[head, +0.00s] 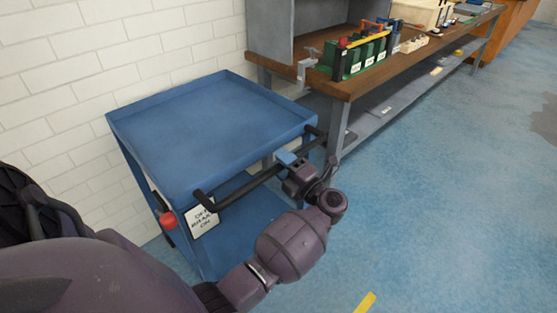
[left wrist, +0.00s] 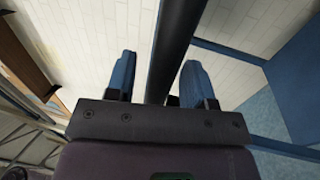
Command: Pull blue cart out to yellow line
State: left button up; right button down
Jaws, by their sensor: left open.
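The blue cart (head: 215,125) stands against the white brick wall, with a flat top tray and a lower shelf. A black handle bar (head: 250,186) runs along its near side. My left gripper (head: 286,158) is at the right part of this bar. In the left wrist view, the bar (left wrist: 175,45) passes between the two blue fingers of the left gripper (left wrist: 153,80), with a gap on each side. The left gripper is open. A short part of the yellow line (head: 365,303) shows on the floor at the bottom edge. My right gripper is not seen.
A wooden workbench (head: 345,85) with tools and green boxes stands close to the cart's right side. A red knob (head: 168,220) and a white label (head: 203,218) are at the cart's front left. The blue floor (head: 450,190) to the right is clear.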

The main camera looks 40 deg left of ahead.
pick_arm(q)
jog(key=shift+x, duration=0.75)
grip_shut()
